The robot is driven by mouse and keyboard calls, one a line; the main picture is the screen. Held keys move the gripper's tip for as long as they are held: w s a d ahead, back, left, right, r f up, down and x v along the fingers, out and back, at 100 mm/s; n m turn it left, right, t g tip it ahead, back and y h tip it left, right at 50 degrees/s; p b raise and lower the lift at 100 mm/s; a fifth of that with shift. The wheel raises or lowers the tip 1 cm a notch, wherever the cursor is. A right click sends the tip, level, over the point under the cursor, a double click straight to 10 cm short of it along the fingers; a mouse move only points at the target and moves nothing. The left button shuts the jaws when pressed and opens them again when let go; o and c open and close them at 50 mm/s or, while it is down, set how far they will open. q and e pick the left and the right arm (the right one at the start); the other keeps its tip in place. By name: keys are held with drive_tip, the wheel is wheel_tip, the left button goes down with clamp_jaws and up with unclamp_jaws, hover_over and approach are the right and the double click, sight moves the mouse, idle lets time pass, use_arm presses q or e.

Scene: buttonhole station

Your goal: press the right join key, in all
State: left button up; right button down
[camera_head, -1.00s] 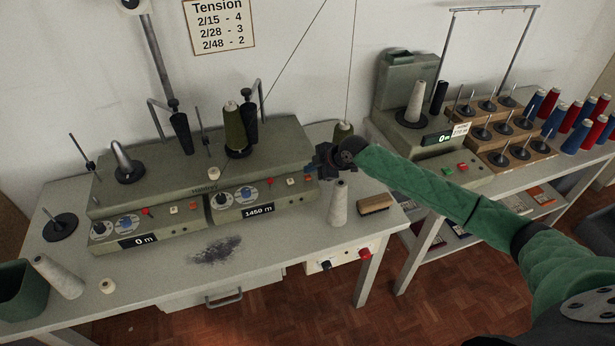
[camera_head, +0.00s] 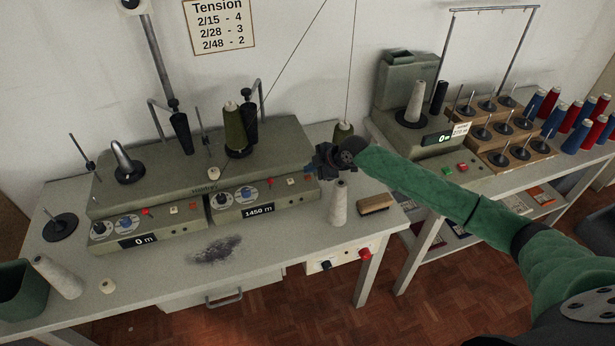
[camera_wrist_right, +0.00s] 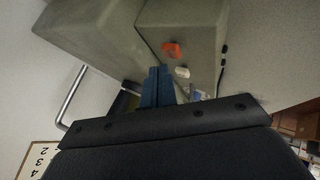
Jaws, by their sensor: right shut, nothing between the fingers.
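The wrist view shows the orange key (camera_wrist_right: 172,50) and pale key (camera_wrist_right: 182,72) on the head's face. I cannot read which is the join key. My right gripper (camera_head: 310,170) is at the right end of this head, shut and empty. Its blue fingertips (camera_wrist_right: 158,72) point towards the face beside the keys; I cannot tell whether they touch. My left gripper is not in view.
A grey cone (camera_head: 339,204) and a brush (camera_head: 376,204) stand near the right arm on the table (camera_head: 270,262). The left head (camera_head: 140,240) reads 0 m, the right one 1450 m. A thread runs up from an olive cone (camera_head: 233,128).

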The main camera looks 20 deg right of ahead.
drive_tip(key=shift+f, duration=0.1)
drive_tip(key=shift+f, duration=0.3)
idle(0.3)
drive_tip(key=shift+f+b, duration=0.45)
drive_tip(key=shift+f, duration=0.05)
idle(0.4)
drive_tip(key=shift+r, duration=0.15)
idle(0.3)
drive_tip(key=shift+r+p, duration=0.5)
drive_tip(key=shift+r, duration=0.3)
